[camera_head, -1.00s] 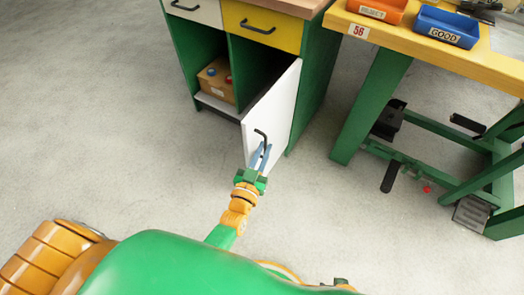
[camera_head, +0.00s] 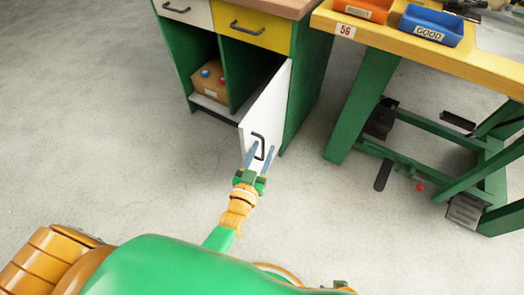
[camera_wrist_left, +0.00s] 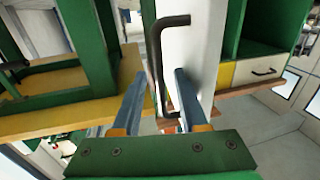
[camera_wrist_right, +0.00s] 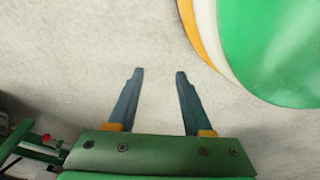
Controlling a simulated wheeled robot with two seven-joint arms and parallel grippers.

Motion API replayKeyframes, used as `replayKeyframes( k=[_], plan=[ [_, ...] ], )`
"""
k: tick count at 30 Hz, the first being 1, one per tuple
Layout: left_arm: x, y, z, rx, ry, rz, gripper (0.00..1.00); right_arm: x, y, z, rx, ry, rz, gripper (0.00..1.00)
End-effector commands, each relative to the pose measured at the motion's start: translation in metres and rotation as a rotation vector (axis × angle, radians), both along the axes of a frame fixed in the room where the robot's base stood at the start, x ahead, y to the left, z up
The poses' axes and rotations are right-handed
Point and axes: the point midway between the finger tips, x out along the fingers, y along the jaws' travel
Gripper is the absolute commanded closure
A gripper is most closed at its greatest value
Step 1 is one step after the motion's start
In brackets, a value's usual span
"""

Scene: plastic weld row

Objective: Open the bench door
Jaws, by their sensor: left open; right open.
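The bench door (camera_head: 268,108) is a white panel on the green bench, swung well out from its compartment. Its black bar handle (camera_head: 257,143) is on the outer face near the free edge; it also shows in the left wrist view (camera_wrist_left: 156,60). My left gripper (camera_head: 262,149) is open at the handle. In the left wrist view its blue fingers (camera_wrist_left: 160,73) are spread, and the handle shows between them; I cannot tell whether either finger touches it. My right gripper (camera_wrist_right: 158,72) is open and empty over the floor in the right wrist view.
Inside the bench, a cardboard box (camera_head: 209,80) with a blue and a red item stands on the shelf. White (camera_head: 184,10) and yellow (camera_head: 252,24) drawers are above. A yellow-topped worktable (camera_head: 430,55) with green legs stands at right. The floor (camera_head: 110,130) at left is clear.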

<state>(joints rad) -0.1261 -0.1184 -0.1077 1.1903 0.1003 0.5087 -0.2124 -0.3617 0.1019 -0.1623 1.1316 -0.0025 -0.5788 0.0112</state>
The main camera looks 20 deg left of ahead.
Motion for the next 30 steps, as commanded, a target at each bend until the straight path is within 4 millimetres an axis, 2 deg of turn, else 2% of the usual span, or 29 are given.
replayKeyframes(
  k=[5,8,12,16,30],
  plan=[
    [-0.002,0.000,-0.001,0.000,0.004,0.000,0.57,0.001,0.000,0.001,0.000,-0.002,0.000,0.50],
    [-0.018,0.001,0.000,0.000,0.008,-0.001,0.57,-0.001,-0.003,0.004,-0.005,-0.004,0.001,0.50],
    [-0.049,0.002,0.001,0.000,0.006,-0.001,0.57,-0.009,-0.010,0.004,-0.013,0.000,0.001,0.50],
    [-0.067,0.003,0.000,0.001,0.003,-0.001,0.57,-0.013,-0.012,0.003,-0.017,0.001,0.000,0.50],
    [-0.071,0.003,-0.003,0.000,0.008,-0.003,0.57,-0.014,-0.013,0.001,-0.017,0.001,0.000,0.50]
  ],
)
